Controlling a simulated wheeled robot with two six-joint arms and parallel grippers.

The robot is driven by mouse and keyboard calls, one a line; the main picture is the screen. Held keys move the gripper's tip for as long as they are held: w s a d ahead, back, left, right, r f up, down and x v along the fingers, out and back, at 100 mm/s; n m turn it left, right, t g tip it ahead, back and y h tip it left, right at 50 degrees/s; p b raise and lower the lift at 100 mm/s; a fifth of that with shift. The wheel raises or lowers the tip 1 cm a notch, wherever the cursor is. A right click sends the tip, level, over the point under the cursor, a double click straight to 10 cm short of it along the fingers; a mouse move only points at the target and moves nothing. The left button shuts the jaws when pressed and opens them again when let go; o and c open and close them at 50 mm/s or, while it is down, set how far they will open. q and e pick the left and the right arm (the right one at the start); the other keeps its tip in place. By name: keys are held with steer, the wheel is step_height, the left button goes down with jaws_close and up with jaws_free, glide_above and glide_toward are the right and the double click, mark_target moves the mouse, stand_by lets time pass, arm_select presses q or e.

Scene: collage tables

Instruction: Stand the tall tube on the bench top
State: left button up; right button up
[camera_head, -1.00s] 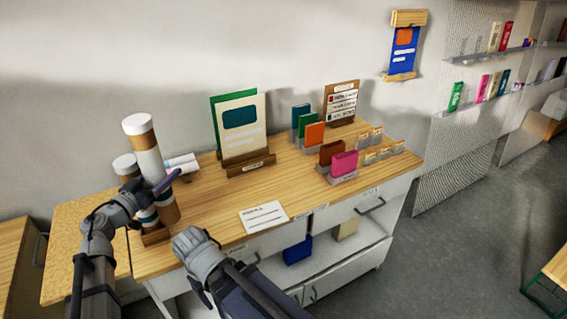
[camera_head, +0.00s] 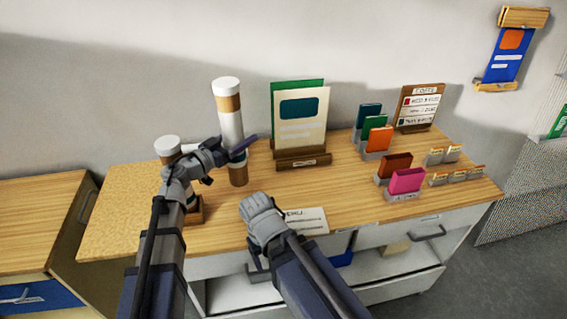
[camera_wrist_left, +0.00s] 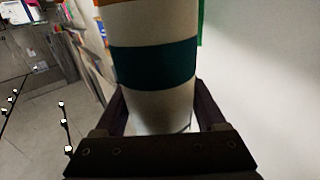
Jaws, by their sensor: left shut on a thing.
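The tall tube (camera_head: 230,122) is white and brown with a white cap. It stands upright over the bench top (camera_head: 335,190), right of a shorter capped tube (camera_head: 167,146). My left gripper (camera_head: 238,150) is shut on the tall tube around its lower half. In the left wrist view, the tube (camera_wrist_left: 152,85), with a dark green band, sits between both fingers (camera_wrist_left: 160,118). I cannot tell whether its bottom touches the bench. My right gripper (camera_head: 255,203) is over the bench's front edge; its fingers are not clear.
A wooden holder (camera_head: 195,214) is at the shorter tube's foot, partly behind my left arm. A framed card stand (camera_head: 303,159) is close right of the tall tube. Small coloured boxes (camera_head: 376,140) stand farther right.

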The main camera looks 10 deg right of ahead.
mark_target(244, 163)
arm_select(q)
steer(key=shift+f+b, duration=3.05)
steer(key=shift+f, duration=0.2)
step_height(244, 163, down, 4)
steer(key=b, duration=0.3)
steer(key=shift+r+b, duration=0.25)
steer(key=shift+b, duration=0.1)
steer(key=shift+f, duration=0.2)
steer(key=o, duration=1.2)
steer(key=shift+r, duration=0.15)
